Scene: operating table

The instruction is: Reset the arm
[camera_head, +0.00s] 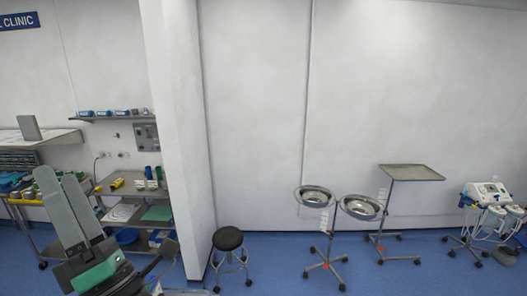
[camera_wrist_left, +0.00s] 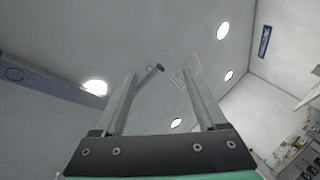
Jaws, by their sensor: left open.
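My left gripper (camera_head: 56,176) is raised at the lower left of the head view, with its two grey fingers pointing up. In the left wrist view the fingers of my left gripper (camera_wrist_left: 158,75) stand apart with nothing held between them. They point toward the ceiling. My right gripper shows in neither view.
Shelves with supplies and a cart (camera_head: 155,190) stand behind my left gripper. A black stool (camera_head: 228,239), a double basin stand (camera_head: 314,196), a tray stand (camera_head: 411,173) and a white medical device (camera_head: 487,193) stand along the wall. Blue floor between them is clear.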

